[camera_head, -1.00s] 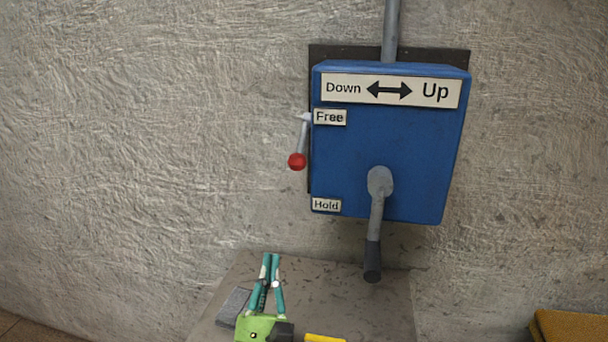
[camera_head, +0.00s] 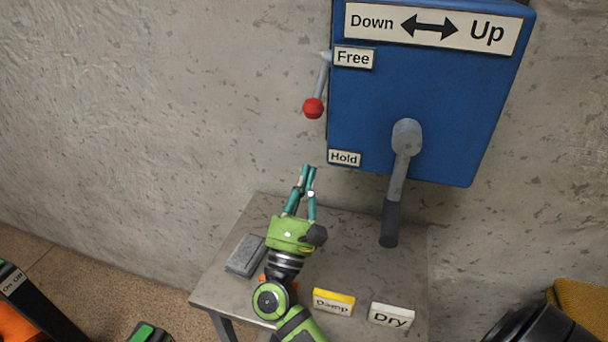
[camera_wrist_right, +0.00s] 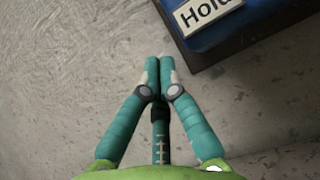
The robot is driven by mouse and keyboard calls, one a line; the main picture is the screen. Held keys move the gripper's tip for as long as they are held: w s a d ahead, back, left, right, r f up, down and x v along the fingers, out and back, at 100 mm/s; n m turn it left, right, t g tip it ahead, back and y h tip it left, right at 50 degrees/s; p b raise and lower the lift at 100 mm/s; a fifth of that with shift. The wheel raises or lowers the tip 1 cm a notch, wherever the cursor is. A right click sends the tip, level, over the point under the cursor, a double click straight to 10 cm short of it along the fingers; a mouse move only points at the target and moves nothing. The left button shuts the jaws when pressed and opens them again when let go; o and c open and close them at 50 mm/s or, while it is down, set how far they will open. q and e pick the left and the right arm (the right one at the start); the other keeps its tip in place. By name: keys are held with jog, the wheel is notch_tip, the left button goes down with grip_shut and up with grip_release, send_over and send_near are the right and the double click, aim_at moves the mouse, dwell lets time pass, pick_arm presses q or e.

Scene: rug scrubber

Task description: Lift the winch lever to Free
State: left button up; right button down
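The blue winch box (camera_head: 450,105) hangs on the wall. The winch lever (camera_head: 321,80) is on its left side, a thin grey rod ending in a red knob (camera_head: 313,108). It hangs downward from beside the Free label (camera_head: 353,57), with the knob above the height of the Hold label (camera_head: 345,158). My right gripper (camera_head: 308,168) points up below the knob, apart from it, left of the box's lower corner. Its teal fingers are together and empty, as the right wrist view (camera_wrist_right: 160,62) also shows; the lever is out of that view. My left gripper is not in view.
A grey crank with a dark grip (camera_head: 390,222) hangs from the box front. Under my right arm, a table (camera_head: 215,285) bears a grey block (camera_head: 246,254), a yellow Damp block (camera_head: 333,302) and a white Dry block (camera_head: 391,315). The wall left of the lever is clear.

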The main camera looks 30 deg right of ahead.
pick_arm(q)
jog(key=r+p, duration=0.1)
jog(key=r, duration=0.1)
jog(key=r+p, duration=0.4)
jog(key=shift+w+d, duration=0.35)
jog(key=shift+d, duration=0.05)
pick_arm(e)
notch_tip(320, 180, up, 8)
jog(key=w+d, duration=0.2)
jog(key=d, duration=0.1)
jog(key=shift+f, duration=0.25)
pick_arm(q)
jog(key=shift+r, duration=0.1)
